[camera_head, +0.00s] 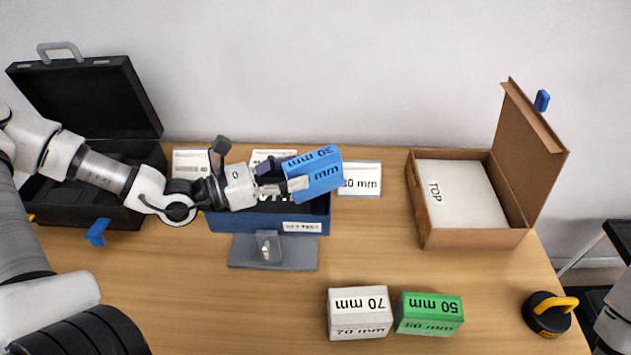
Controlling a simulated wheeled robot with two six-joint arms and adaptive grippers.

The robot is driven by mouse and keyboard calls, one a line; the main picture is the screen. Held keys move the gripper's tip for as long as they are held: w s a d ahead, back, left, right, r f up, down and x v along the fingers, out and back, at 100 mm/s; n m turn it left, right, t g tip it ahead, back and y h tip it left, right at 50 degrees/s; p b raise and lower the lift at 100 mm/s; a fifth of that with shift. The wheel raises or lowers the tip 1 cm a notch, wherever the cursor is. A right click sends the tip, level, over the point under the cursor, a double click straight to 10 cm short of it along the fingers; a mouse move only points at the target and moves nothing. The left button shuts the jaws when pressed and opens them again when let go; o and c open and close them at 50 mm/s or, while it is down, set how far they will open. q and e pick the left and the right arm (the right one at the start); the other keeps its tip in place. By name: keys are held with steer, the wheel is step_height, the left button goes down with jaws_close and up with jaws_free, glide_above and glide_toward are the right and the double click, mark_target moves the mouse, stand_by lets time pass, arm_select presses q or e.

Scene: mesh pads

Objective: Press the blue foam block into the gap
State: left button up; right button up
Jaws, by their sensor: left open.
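The blue foam block (312,175), marked 30 mm, is at the fingertips of my left gripper (284,182), above the right part of a dark blue box (222,222). The jaws are open; one finger shows at the block's left side, and I cannot tell whether they touch it. The block is slightly tilted. The inside of the blue box is mostly covered by my gripper and the block, and no gap can be made out. My right gripper is not in view.
A white 70 mm block (360,313) and a green 50 mm block (429,314) stand in front. An open cardboard box (470,238) is at right, an open black case (85,100) at left. A grey plate (300,255) lies before the blue box.

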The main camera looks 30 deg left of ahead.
mark_target(316, 165)
arm_select(q)
steer(key=shift+w+d+f+b, duration=0.2)
steer(key=shift+w+d+b, duration=0.2)
steer(key=shift+b, duration=0.15)
steer(key=x, duration=0.4)
steer(key=shift+d+r+b, duration=0.1)
steer(key=shift+r+b, duration=0.05)
steer(key=shift+b, duration=0.2)
steer(key=shift+s, duration=0.1)
steer(key=c, duration=1)
steer(key=shift+r, duration=0.15)
steer(key=shift+c, duration=0.4)
